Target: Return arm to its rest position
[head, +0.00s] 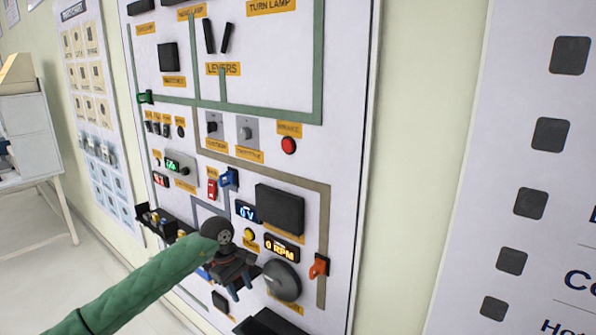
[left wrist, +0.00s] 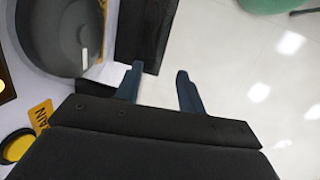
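My left arm (head: 150,288) has a green sleeve and reaches in from the lower left of the head view. My left gripper (head: 240,290) is in front of the lower part of the white panel, just left of a round grey dial (head: 283,280). In the left wrist view its two blue-grey fingers (left wrist: 160,85) are spread apart, with nothing between them but floor behind. The arm and gripper hide part of the panel's lower left. My right gripper is in neither view.
The upright panel (head: 345,150) carries switches, levers, a red button (head: 289,145), a blue switch (head: 228,179), an orange-red switch (head: 319,266) and displays reading 0 V and 0 RPM. A black ledge (head: 270,322) juts at its bottom. A white cabinet (head: 25,130) stands far left; open floor lies between.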

